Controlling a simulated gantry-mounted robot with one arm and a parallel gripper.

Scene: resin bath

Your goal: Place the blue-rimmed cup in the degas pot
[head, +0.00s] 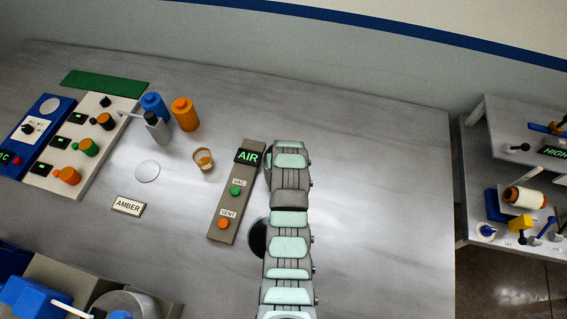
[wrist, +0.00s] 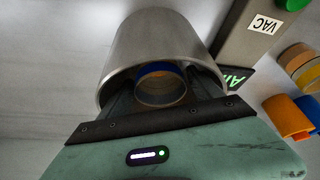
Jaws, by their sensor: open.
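The degas pot (wrist: 160,30) is a brushed metal cylinder in the wrist view, with its open mouth facing me. The blue-rimmed cup (wrist: 157,68) is inside the pot's mouth; whether it rests on the pot's floor cannot be told. My gripper (wrist: 161,92) is open, its dark fingers reaching into the pot on either side of the cup. Whether the fingers touch the cup is unclear. In the head view, my arm hides the pot, the cup and the fingertips.
A control panel (head: 229,205) with VAC and VENT buttons and an AIR display stands left of my arm. A dark disc (head: 257,239) lies partly under my arm. Table right is clear.

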